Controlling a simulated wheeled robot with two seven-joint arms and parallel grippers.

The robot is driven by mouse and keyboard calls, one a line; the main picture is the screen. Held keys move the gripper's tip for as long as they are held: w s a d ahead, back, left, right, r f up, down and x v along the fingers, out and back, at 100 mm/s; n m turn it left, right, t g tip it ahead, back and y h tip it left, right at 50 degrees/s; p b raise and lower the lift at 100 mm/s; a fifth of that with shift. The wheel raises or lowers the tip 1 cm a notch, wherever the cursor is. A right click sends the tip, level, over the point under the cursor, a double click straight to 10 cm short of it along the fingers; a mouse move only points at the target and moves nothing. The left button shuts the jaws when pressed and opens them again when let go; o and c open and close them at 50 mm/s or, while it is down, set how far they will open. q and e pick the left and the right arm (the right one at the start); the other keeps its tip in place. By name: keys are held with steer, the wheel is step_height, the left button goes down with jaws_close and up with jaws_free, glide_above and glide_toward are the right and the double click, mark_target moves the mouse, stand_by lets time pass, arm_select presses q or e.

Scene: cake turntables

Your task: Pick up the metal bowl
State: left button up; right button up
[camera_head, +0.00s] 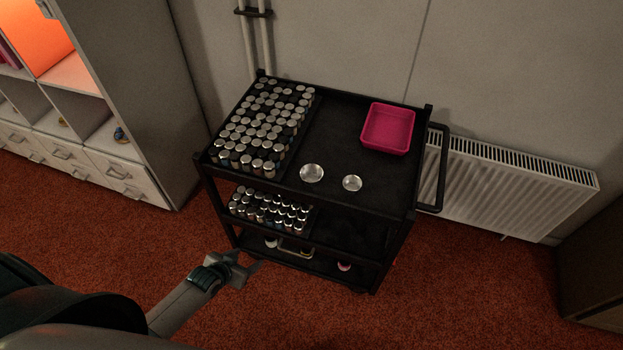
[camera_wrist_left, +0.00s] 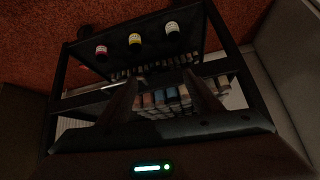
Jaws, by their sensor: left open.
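Two small round shiny dishes stand apart on the cart's top shelf near its front edge. The larger silvery bowl (camera_head: 312,173) is on the left, and a smaller one (camera_head: 352,183) is to its right. I cannot tell for certain which is the metal bowl. My left gripper (camera_head: 248,267) is open and empty, low in front of the cart's left side, well below and left of both bowls. In the left wrist view its two fingers (camera_wrist_left: 165,92) are spread, facing the cart's shelves. The bowls do not show there. My right gripper is not in view.
The black cart (camera_head: 345,130) holds rows of silver-capped jars (camera_head: 268,125) at left and a pink tray (camera_head: 388,128) at back right. A radiator (camera_head: 510,185) is at right, a cabinet (camera_head: 130,100) at left. Red carpet lies open in front.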

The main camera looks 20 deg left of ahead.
mark_target(317, 171)
arm_select(q)
steer(key=w+d+r+m+t+h, duration=0.1)
steer(key=w+d+r, duration=0.1)
steer(key=r, duration=0.8)
steer(key=w+d+r+m+t+h+b, duration=0.1)
steer(key=w+d+r+h, duration=0.1)
steer(key=r, duration=0.7)
steer(key=w+d+r+t+h, duration=0.1)
steer(key=w+d+r, duration=0.3)
steer(key=r, duration=0.6)
steer(key=shift+w+d+r+m+t+h, duration=0.25)
steer(key=shift+d+r+m+t+h, duration=0.05)
steer(key=shift+d+m, duration=0.1)
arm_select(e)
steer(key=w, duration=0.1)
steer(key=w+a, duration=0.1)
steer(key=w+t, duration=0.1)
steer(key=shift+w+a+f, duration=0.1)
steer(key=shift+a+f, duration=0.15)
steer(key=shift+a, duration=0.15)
arm_select(q)
steer(key=shift+w, duration=0.1)
